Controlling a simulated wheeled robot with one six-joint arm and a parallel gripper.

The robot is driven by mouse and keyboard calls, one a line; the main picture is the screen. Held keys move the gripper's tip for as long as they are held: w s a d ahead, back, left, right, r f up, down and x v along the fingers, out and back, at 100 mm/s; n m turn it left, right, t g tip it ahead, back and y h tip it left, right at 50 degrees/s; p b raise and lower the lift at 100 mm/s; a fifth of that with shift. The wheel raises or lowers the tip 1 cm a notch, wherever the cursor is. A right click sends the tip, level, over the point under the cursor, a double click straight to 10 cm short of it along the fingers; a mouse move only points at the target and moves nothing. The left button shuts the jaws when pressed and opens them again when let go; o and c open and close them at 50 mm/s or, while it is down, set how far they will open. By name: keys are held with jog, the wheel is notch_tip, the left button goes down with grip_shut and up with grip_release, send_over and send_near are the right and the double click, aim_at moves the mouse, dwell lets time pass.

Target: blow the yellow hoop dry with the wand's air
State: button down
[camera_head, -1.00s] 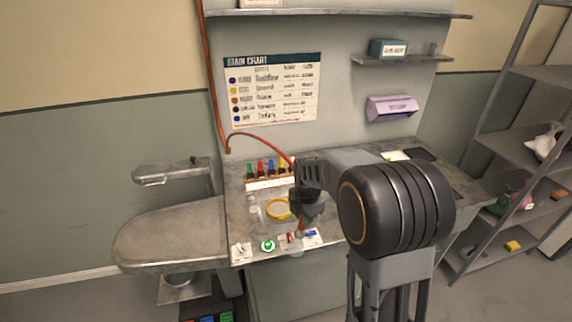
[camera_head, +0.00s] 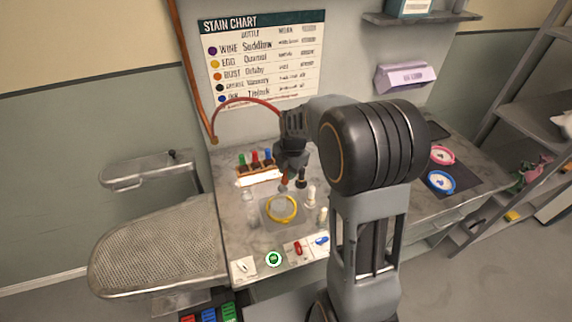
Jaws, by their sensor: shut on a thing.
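The yellow hoop (camera_head: 271,218) lies on a grey square patch of the counter. My gripper (camera_head: 291,158) is above and behind it, shut on the wand (camera_head: 284,183). A red hose arcs from the left into the top of the grip. The wand's thin reddish nozzle points down, and its tip shows just above the hoop's far rim in the picture. I cannot tell the exact gap between them. Most of the wand's body is hidden by my gripper.
A rack of coloured bottles (camera_head: 243,172) stands behind the hoop. Small bottles (camera_head: 311,196) stand close at its right, and a clear one (camera_head: 251,213) at its left. Switches and a green button (camera_head: 273,259) line the front edge.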

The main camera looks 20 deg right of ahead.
jog(key=shift+s+d+f+b, duration=0.1)
jog(key=shift+f+b, duration=0.2)
jog(key=shift+f, duration=0.25)
jog(key=shift+f+b, duration=1.5)
jog(key=shift+f, duration=0.8)
